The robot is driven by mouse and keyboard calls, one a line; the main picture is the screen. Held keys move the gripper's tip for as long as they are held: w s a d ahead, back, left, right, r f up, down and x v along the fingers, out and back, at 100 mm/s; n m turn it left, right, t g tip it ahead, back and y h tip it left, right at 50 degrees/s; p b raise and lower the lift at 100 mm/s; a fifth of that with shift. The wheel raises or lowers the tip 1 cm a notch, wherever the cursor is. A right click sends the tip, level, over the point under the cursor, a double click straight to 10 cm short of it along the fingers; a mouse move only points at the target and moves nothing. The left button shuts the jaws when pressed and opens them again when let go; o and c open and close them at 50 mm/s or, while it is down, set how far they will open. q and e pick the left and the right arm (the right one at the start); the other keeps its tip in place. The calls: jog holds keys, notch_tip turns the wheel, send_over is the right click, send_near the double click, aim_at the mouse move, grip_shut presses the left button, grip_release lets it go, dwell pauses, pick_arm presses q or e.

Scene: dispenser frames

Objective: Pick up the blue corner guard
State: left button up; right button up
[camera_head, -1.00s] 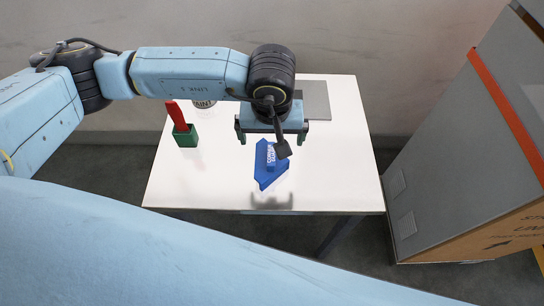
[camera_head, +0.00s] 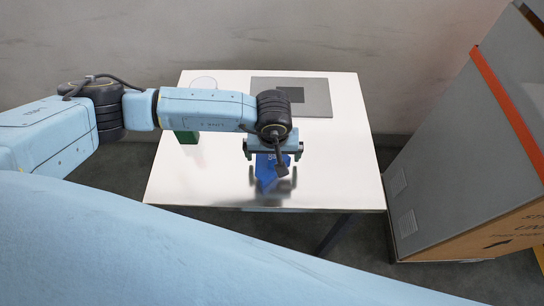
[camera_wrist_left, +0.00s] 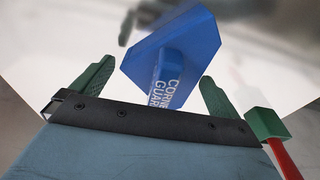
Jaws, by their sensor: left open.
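The blue corner guard (camera_head: 266,182) lies on the white table, partly hidden under my left arm and gripper in the head view. In the left wrist view its blue plate (camera_wrist_left: 185,38) and its raised grip with white lettering show between the fingers. My left gripper (camera_head: 273,166) is over the guard, with its green fingers apart. In the left wrist view the open gripper (camera_wrist_left: 158,82) has one finger on either side of the raised grip, with gaps on both sides. My right gripper is not in view.
The white table (camera_head: 335,160) is clear to the right. A green holder (camera_head: 186,137) stands at left; its red item shows in the wrist view (camera_wrist_left: 285,160). A grey mat (camera_head: 320,95) lies at the back. A large grey-sided box (camera_head: 455,150) stands right of the table.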

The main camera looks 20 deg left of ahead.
pick_arm(q)
jog(key=c, duration=0.9)
jog(key=shift+r, duration=0.1)
